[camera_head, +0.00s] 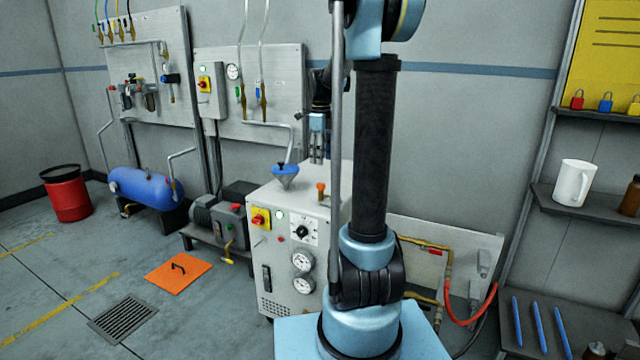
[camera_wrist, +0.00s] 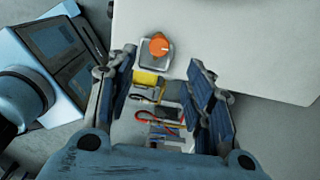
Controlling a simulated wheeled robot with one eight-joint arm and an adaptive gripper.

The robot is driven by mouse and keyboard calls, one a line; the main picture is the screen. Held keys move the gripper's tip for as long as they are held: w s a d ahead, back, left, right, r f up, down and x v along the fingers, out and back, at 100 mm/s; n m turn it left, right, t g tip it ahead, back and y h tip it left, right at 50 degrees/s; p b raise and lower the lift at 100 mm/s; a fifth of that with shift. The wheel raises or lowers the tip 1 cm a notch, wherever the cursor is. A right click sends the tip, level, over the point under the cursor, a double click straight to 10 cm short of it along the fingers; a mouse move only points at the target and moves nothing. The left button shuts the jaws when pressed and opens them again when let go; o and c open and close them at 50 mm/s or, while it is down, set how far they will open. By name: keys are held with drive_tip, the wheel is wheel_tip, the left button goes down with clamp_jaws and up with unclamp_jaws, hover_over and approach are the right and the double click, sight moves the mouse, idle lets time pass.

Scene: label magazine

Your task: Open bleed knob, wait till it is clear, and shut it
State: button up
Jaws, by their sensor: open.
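An orange knob (camera_head: 321,187), which I take to be the bleed knob, stands on top of the white machine cabinet (camera_head: 322,222) in the head view. In the wrist view the orange knob (camera_wrist: 159,46) has a pale mark on its top and sits above a small grey block, just beyond and between the fingertips. My gripper (camera_wrist: 161,62) is open, with its two blue fingers spread apart and nothing between them. No fluid shows at the knob.
A blue funnel (camera_head: 286,171) stands at the cabinet's left top edge. The cabinet front carries a yellow-and-red switch (camera_head: 260,218), a black dial (camera_head: 302,231) and two gauges. Small items, including a yellow one (camera_wrist: 146,78), show below the knob in the wrist view. A wall board stands behind.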

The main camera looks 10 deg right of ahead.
sight(321, 183)
wheel_tip(321, 183, down, 10)
drive_tip(key=shift+f, duration=0.15)
idle(0.3)
drive_tip(key=c, duration=1.1)
